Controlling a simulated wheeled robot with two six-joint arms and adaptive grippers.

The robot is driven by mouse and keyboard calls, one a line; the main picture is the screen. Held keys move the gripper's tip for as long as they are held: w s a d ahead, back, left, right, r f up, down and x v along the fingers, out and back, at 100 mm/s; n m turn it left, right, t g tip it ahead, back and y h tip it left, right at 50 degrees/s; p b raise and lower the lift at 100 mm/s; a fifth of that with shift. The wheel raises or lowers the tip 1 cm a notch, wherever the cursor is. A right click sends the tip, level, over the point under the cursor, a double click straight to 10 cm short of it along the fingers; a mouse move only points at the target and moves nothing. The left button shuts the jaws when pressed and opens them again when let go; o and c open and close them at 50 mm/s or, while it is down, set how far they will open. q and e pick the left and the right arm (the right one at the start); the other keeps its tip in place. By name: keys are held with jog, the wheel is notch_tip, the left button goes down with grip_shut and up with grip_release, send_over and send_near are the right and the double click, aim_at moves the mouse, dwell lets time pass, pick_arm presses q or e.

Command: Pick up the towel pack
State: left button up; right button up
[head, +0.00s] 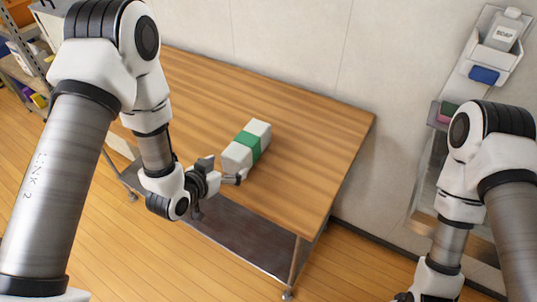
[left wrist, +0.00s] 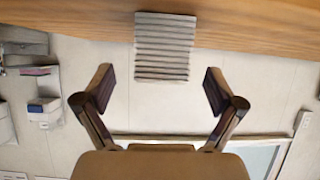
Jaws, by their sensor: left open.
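The towel pack (head: 236,157) is a white block with a green band around its middle. It lies flat on the wooden table near its front edge. My left gripper (head: 224,171) is open, close to the near end of the pack. In the left wrist view the pack's ridged grey end (left wrist: 165,45) is beyond the open fingers (left wrist: 160,88), roughly centred between them. Nothing is between the fingers. My right arm shows at the right, but its gripper is out of the frame.
The wooden table (head: 310,124) is otherwise bare, with a lower metal shelf (head: 235,237) beneath. A wall stands behind it. A wall holder at the right carries a soap bottle (head: 502,35) and a blue item (head: 484,75). A shelf rack stands at the far left.

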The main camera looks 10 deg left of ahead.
aim_at(246, 139)
pick_arm(q)
jog(key=shift+t, duration=0.5)
jog(key=r, duration=0.1)
jog(key=w+r, duration=0.2)
jog(key=r, duration=0.1)
jog(key=shift+w+d, duration=0.25)
jog(key=shift+d, duration=0.05)
jog(key=p+x, duration=0.2)
jog(key=x, duration=0.5)
jog(key=shift+w+d, duration=0.15)
jog(key=shift+w+f, duration=0.2)
jog(key=shift+f, duration=0.05)
jog(key=shift+s+r, duration=0.1)
jog(key=c, duration=1.3)
pick_arm(e)
jog(key=shift+s+r, duration=0.2)
jog(key=shift+r, duration=0.3)
jog(key=shift+s+r, duration=0.15)
jog(key=shift+r, duration=0.3)
